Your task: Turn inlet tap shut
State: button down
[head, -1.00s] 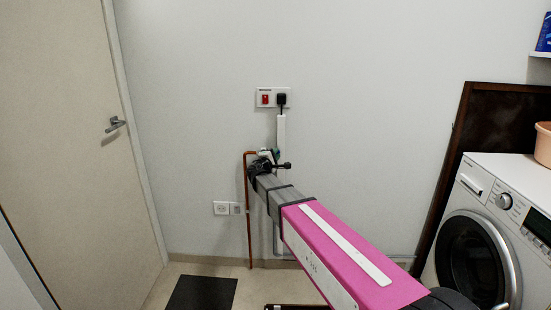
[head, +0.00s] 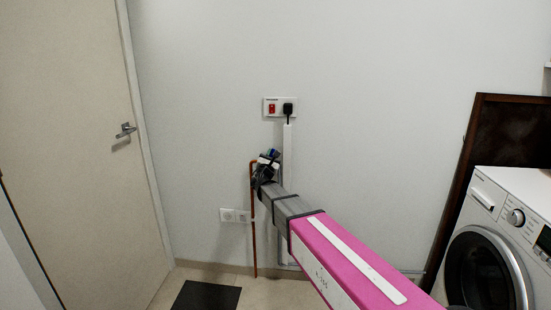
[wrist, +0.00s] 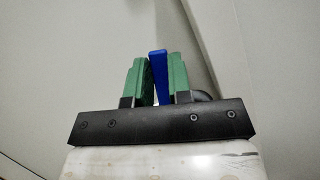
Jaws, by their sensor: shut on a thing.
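The inlet tap's blue lever (wrist: 158,72) stands between the green fingers of my gripper (wrist: 158,66) in the wrist view. The gripper is shut on it. In the head view my gripper (head: 269,157) is at the wall, at the top of a copper pipe (head: 253,215). A small patch of blue (head: 273,153) shows there. The tap body is mostly hidden behind my gripper and wrist.
A socket plate with a red switch and black plug (head: 280,107) is above the tap, with white trunking (head: 287,150) below it. A door (head: 75,140) is at left and a washing machine (head: 490,245) at right. A dark mat (head: 207,296) lies on the floor.

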jog(key=shift+a+r+n+t+y, duration=0.1)
jog(key=shift+a+n+y, duration=0.35)
jog(key=shift+n, duration=0.5)
jog(key=shift+a+f+n+t+y, duration=0.1)
jog(key=shift+a+n+y, duration=0.1)
jog(key=shift+n+y, duration=0.6)
jog(key=shift+a+r+n+t+y, duration=0.1)
jog(key=shift+a+n+y, duration=0.2)
jog(key=shift+n, duration=0.85)
jog(key=shift+a, duration=0.1)
jog(key=c, duration=1)
grip_release()
jog(key=shift+c, duration=0.2)
jog(key=shift+s, duration=0.1)
jog(key=v, duration=1)
jog(key=shift+s+f, duration=0.2)
jog(key=shift+s, duration=0.05)
